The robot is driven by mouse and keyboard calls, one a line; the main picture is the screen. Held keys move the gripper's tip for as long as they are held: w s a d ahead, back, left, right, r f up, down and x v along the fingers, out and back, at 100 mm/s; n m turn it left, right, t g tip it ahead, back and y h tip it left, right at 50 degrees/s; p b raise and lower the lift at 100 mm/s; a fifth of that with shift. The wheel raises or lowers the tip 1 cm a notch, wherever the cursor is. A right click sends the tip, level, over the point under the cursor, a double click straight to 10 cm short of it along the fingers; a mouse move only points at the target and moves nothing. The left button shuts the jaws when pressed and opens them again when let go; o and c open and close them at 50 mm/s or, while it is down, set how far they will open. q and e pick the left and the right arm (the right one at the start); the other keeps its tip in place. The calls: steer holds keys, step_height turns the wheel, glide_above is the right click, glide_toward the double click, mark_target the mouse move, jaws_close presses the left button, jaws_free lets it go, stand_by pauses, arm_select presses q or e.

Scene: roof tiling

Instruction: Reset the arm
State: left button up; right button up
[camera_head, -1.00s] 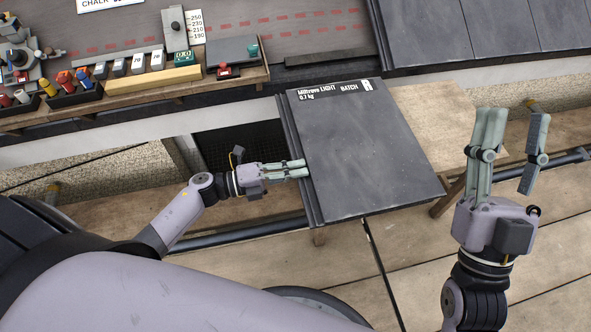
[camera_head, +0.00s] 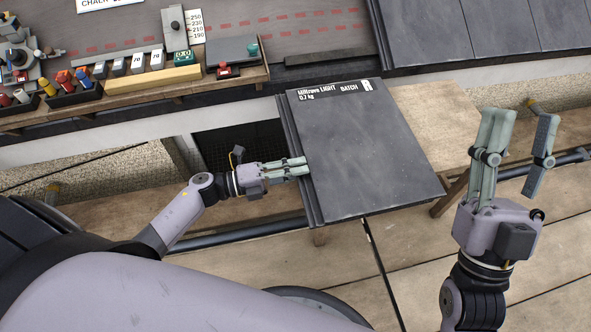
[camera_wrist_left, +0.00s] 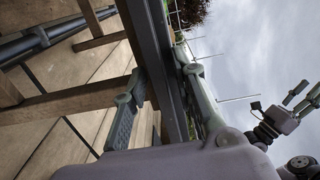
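My left gripper (camera_head: 297,168) is at the left edge of a dark grey slate (camera_head: 365,150) marked "LIGHT BATCH 0.7 kg", which lies on top of other slates. In the left wrist view, the fingers of this gripper (camera_wrist_left: 160,85) lie on either side of the dark slate edge (camera_wrist_left: 148,32) and appear to press on it. The exact contact is partly hidden. My right gripper (camera_head: 516,155) is raised at the right, fingers pointing up and spread wide, with nothing between them. It is clear of the slates.
The slates lie on a wooden bench (camera_head: 440,115) and overhang it. A shelf (camera_head: 130,98) at the upper left carries several tools, blocks and a gauge. Dark roof slates (camera_head: 475,30) lie at the upper right. Scaffold boards (camera_head: 460,275) and a dark pipe (camera_head: 245,236) run below.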

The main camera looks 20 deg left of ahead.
arm_select(q)
steer(key=shift+o, duration=0.5)
steer(key=v, duration=0.7)
steer(key=shift+a, duration=0.25)
arm_select(e)
steer(key=shift+w+f+g, duration=0.4)
steer(key=shift+w+f, duration=0.05)
steer(key=shift+w, duration=0.15)
arm_select(q)
steer(key=shift+s, duration=0.15)
arm_select(e)
steer(key=shift+h, duration=0.3)
arm_select(q)
step_height(320, 180, up, 5)
steer(key=p, duration=0.5)
arm_select(e)
steer(key=w+d+f+g+h, duration=0.1)
steer(key=f+g+h, duration=0.1)
steer(key=f+g, duration=0.4)
steer(key=w+f+g+h, duration=0.2)
steer(key=f+g, duration=0.4)
steer(key=f, duration=0.6)
steer(key=shift+w+d+f, duration=0.15)
steer(key=shift+d+f, duration=0.2)
